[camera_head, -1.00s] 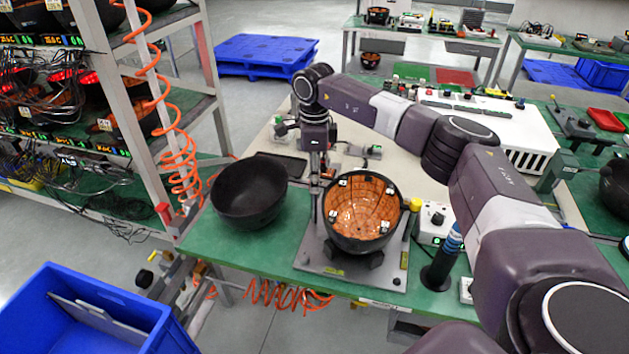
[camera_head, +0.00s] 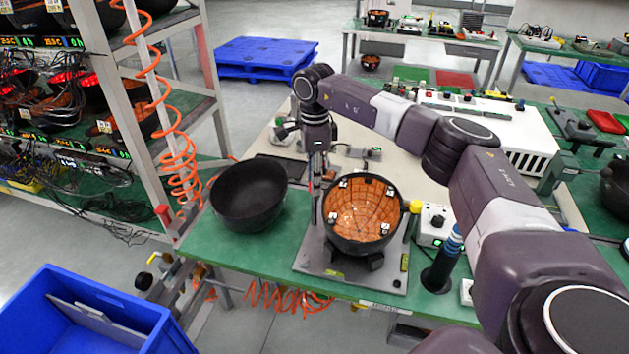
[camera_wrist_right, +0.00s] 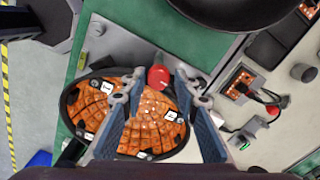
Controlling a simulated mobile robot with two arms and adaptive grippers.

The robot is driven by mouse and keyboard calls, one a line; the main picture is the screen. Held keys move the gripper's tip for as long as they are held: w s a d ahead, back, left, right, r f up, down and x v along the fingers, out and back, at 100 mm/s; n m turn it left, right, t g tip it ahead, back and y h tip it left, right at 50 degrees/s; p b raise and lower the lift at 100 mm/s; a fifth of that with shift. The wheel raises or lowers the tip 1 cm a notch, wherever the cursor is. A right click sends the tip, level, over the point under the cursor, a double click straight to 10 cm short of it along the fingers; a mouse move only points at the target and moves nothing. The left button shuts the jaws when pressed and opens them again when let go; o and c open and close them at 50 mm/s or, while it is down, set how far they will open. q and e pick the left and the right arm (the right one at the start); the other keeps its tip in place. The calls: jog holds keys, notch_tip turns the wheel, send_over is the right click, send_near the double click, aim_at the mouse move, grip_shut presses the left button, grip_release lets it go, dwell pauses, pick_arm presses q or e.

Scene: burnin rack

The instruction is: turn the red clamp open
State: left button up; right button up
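The red clamp (camera_wrist_right: 158,77) shows in the right wrist view as a red knob-like handle beside the rim of a black bowl with an orange, tiled inside (camera_wrist_right: 113,118). In the head view this bowl (camera_head: 362,212) sits on a grey fixture plate (camera_head: 310,252), and the clamp is mostly hidden by my right gripper. My right gripper (camera_wrist_right: 159,80) points down at the bowl's back-left side. Its two fingers are apart, one on each side of the red clamp, with small gaps visible. My left gripper is not in view.
An empty black bowl (camera_head: 247,198) stands left of the plate on the green table. A control box (camera_head: 434,226) and a dark post (camera_head: 440,268) stand at its right. A rack with orange coiled hoses (camera_head: 182,150) is at the left, above a blue bin (camera_head: 62,290).

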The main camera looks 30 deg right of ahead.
jog(key=shift+o, duration=0.8)
jog(key=shift+s, duration=0.1)
notch_tip(320, 180, up, 12)
